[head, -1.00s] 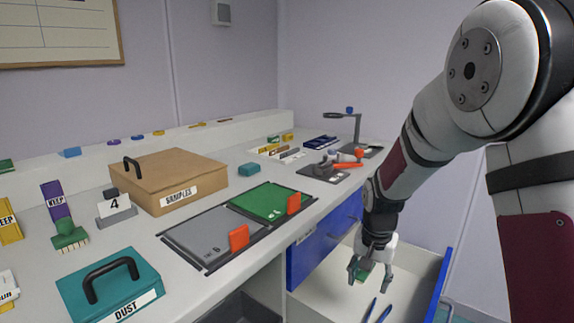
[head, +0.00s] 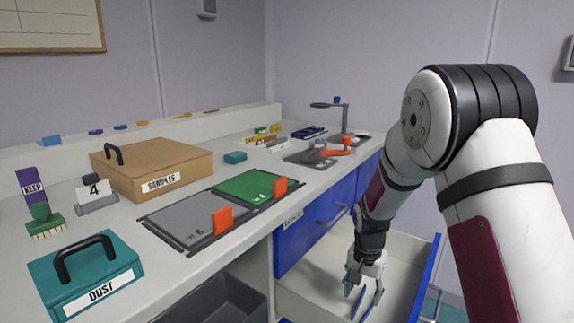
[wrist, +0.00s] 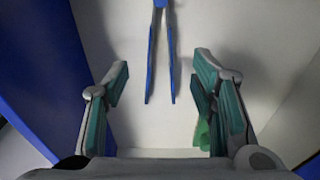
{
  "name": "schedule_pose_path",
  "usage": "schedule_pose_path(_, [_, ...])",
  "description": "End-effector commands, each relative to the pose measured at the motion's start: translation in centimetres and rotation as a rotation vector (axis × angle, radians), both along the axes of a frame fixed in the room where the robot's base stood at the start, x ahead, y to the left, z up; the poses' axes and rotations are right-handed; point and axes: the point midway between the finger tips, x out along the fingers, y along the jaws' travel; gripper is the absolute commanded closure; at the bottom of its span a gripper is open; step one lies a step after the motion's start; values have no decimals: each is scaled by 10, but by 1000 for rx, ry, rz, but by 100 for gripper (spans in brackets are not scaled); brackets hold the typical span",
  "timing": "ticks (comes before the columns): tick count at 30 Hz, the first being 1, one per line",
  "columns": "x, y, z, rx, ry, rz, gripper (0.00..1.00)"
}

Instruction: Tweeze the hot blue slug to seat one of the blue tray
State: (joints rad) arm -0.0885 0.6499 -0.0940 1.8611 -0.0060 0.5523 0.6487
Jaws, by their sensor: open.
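Blue tweezers (wrist: 152,55) lie on the pale floor of the open drawer, their two prongs toward my gripper in the wrist view. My gripper (wrist: 160,78) is open and empty, its two green-padded fingers apart on either side of the tweezers' line. In the head view my gripper (head: 363,290) hangs down inside the drawer (head: 404,258), partly hiding the tweezers. I cannot pick out the hot blue slug. Dark blue flat items (head: 308,132) lie far back on the bench; I cannot tell whether one is the blue tray.
A green item (wrist: 202,133) shows beside the right finger. The drawer's blue front (head: 426,280) and the bench cabinet (head: 310,225) flank my arm. On the bench are grey and green plates (head: 245,187) with orange tabs, a samples box (head: 150,165) and a dust box (head: 85,275).

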Motion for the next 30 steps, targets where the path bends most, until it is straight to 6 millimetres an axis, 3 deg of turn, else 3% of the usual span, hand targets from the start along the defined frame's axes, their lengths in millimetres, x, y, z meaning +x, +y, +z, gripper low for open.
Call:
schedule_pose_path(18, [5,-4,-73,0,1,0,48])
schedule_pose_path(24, [7,-5,-86,-1,1,0,48])
schedule_pose_path(30, [7,-5,-86,0,0,0,48])
